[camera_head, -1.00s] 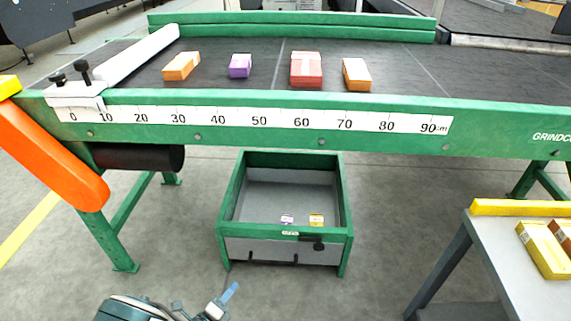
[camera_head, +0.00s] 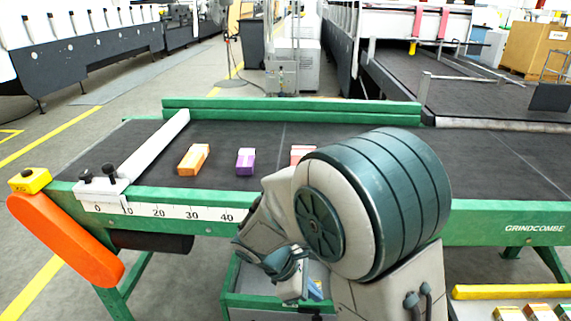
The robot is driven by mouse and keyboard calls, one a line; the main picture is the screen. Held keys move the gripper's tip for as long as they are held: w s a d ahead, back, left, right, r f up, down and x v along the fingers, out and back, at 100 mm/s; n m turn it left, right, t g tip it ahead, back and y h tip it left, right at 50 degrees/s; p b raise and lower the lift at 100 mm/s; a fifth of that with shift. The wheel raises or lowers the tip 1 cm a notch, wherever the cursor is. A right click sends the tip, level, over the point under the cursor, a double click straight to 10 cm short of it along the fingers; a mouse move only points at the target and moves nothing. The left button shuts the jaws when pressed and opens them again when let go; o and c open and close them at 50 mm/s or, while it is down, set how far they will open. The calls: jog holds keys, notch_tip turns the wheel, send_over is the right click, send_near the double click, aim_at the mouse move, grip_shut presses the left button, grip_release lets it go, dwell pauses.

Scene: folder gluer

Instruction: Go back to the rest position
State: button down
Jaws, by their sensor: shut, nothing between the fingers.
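My arm is folded up in front of the conveyor and fills the middle and right of the view. My gripper (camera_head: 315,290) points down, small and partly covered by my own arm, over the green bin (camera_head: 232,299) under the conveyor. Its blue fingertip shows, and the jaws are shut with nothing in them.
On the dark conveyor belt (camera_head: 230,138) lie an orange box (camera_head: 194,159), a purple box (camera_head: 246,161) and a red box (camera_head: 301,153) partly behind my arm. A white guide bar (camera_head: 155,143) crosses the belt's left end. A side table with a yellow edge (camera_head: 515,291) holds boxes at lower right.

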jog(key=s+d+r+m+t+y+p, duration=0.1)
jog(key=s+d+r+m+y+p, duration=0.1)
jog(key=r, duration=0.6)
jog(key=s+d+r+m+t+y+p, duration=0.1)
jog(key=s+d+r+m+y+p, duration=0.1)
jog(key=s+d+r+m+p, duration=0.2)
jog(key=s+d+r+m+y+p, duration=0.3)
jog(key=r+m+p, duration=0.3)
jog(key=r+m, duration=0.5)
notch_tip(320, 180, up, 2)
jog(key=shift+s+r+t, duration=0.1)
jog(key=shift+s+t, duration=0.25)
jog(key=shift+t, duration=0.05)
